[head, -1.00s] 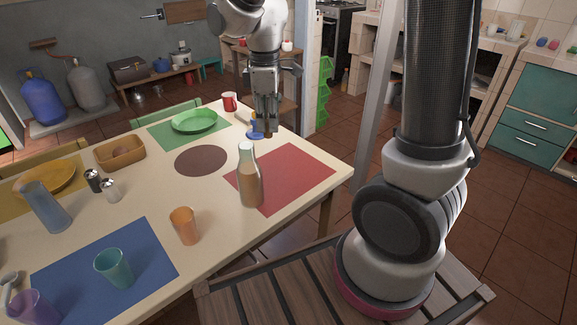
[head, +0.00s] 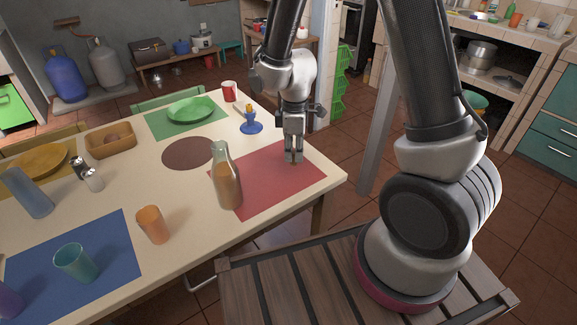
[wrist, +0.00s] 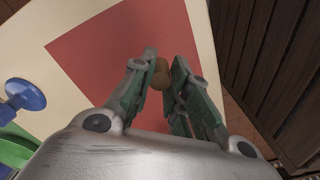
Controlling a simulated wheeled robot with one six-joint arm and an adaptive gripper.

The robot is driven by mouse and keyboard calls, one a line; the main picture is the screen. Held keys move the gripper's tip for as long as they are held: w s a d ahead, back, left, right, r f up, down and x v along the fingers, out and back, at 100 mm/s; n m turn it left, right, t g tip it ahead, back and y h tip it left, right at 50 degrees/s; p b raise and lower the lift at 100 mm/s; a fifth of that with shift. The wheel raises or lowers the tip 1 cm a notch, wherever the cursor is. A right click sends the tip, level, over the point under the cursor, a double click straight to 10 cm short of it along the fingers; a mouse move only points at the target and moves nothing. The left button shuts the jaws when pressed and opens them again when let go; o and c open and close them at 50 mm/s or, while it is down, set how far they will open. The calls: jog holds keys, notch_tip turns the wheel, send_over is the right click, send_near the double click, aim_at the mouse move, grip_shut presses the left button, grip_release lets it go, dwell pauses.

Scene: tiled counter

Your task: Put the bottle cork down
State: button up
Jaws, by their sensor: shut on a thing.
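My gripper (head: 293,157) points down over the right part of the red placemat (head: 262,187). In the wrist view my gripper (wrist: 163,72) is shut on the bottle cork (wrist: 161,75), a small brown piece between the fingertips. The cork is hidden or too small to make out in the head view. The red placemat also shows in the wrist view (wrist: 90,55). I cannot tell whether the cork touches the mat. A glass bottle (head: 227,180) with brownish contents stands upright at the mat's left edge, left of my gripper.
A blue stand (head: 251,127) holding something yellow and a red mug (head: 229,91) are behind the mat. An orange cup (head: 152,225) stands front left. A green plate (head: 190,109) lies farther back. The mat is bare right of the bottle. The table's edge is close on the right.

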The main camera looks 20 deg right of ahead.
aim_at(293, 164)
jog(key=shift+f, duration=2.55)
jog(key=shift+f, duration=0.15)
jog(key=o, duration=0.7)
notch_tip(293, 164, up, 12)
jog(key=shift+r, duration=0.25)
jog(key=s+d+r+m+t, duration=0.1)
jog(key=s+d+r+m, duration=0.3)
jog(key=s+d+r, duration=0.1)
jog(key=s+d+r+m+t, duration=0.1)
jog(key=s+d+r+m, duration=0.3)
jog(key=s+r, duration=0.4)
jog(key=s+d+r+m+t, duration=0.2)
jog(key=s+d+r+m, duration=0.3)
jog(key=s+r, duration=0.1)
jog(key=shift+s+d+r+m, duration=0.15)
jog(key=shift+d+r+m, duration=0.15)
jog(key=shift+m, duration=0.1)
